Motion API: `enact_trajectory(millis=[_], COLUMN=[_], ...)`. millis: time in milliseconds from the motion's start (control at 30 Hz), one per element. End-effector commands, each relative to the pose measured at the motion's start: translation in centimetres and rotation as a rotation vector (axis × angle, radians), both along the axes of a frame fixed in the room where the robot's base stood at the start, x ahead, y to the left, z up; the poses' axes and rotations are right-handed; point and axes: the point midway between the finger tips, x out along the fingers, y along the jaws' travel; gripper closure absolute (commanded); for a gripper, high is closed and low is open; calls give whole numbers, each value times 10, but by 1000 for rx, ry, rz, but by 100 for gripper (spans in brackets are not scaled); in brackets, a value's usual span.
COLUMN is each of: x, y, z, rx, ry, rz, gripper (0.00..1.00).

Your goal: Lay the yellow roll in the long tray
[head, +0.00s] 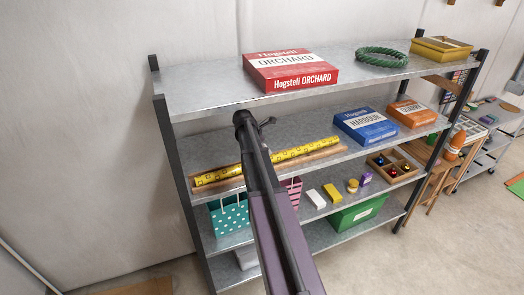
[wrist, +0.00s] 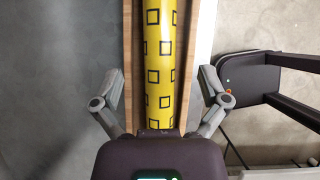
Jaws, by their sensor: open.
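The yellow roll (head: 222,174) has dark square marks and lies lengthwise in the long tray (head: 325,154), a narrow wooden tray on the second shelf. My arm crosses in front of its middle in the head view. In the wrist view the roll (wrist: 160,62) runs up the picture between the wooden side walls of the tray (wrist: 190,45). My gripper (wrist: 160,87) is open, one finger on each side of the tray, apart from the roll. The roll's near end is hidden behind my gripper body. I cannot tell how high the fingers are.
The metal shelf unit (head: 205,88) holds a red box (head: 290,75), a green wreath (head: 381,57), a blue box (head: 365,126) and an orange box (head: 411,113). A divided wooden tray (head: 391,174) stands right. A polka-dot container (head: 229,215) and green bin (head: 357,214) are lower.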

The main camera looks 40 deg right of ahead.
Motion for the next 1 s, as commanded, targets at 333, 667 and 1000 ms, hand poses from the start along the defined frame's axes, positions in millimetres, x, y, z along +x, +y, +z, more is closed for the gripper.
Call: enact_trajectory(millis=[333,667,1000], x=[-3,-25,-70], y=[13,104,225], z=[-1,-9,-18], rx=[9,86,211], ry=[-25,-194,-369], rz=[-30,-273,-671], gripper=[6,6,6])
